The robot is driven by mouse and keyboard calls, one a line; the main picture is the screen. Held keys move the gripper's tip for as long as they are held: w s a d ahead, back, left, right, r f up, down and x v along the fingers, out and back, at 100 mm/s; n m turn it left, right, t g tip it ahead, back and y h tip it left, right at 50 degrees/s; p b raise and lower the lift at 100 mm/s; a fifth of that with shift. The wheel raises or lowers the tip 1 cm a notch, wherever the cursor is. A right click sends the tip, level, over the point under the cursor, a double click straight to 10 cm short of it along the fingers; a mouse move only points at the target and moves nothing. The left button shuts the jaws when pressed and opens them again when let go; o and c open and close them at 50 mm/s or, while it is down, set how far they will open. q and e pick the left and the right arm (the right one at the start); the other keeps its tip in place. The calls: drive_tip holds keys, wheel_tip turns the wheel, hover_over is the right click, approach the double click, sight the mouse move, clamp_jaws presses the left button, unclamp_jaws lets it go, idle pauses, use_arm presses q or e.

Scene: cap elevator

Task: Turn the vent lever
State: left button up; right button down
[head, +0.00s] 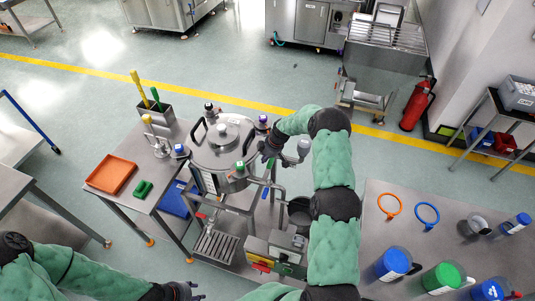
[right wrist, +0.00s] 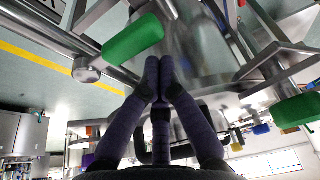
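A steel vessel (head: 222,145) with a domed lid stands at centre in the head view. Several coloured knobs or caps sit around it, among them a green one (head: 240,164) at its front. I cannot tell which part is the vent lever. My right gripper (head: 268,152) is at the vessel's right side. In the right wrist view its dark fingers (right wrist: 159,64) meet at the tips, with nothing visible between them. A green handle (right wrist: 133,39) on a metal bar is just left of the tips, apart from them. My left gripper (head: 195,290) is low at the bottom edge, partly cut off.
A side table with an orange tray (head: 111,174) and a green block (head: 143,188) stands left of the vessel. The right table holds an orange ring (head: 389,205), a blue ring (head: 427,216) and several jars. Metal bars crowd the right wrist view.

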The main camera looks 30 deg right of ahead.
drive_tip(key=shift+w+f, duration=0.2)
drive_tip(key=shift+f, duration=0.35)
drive_tip(key=shift+a, duration=0.1)
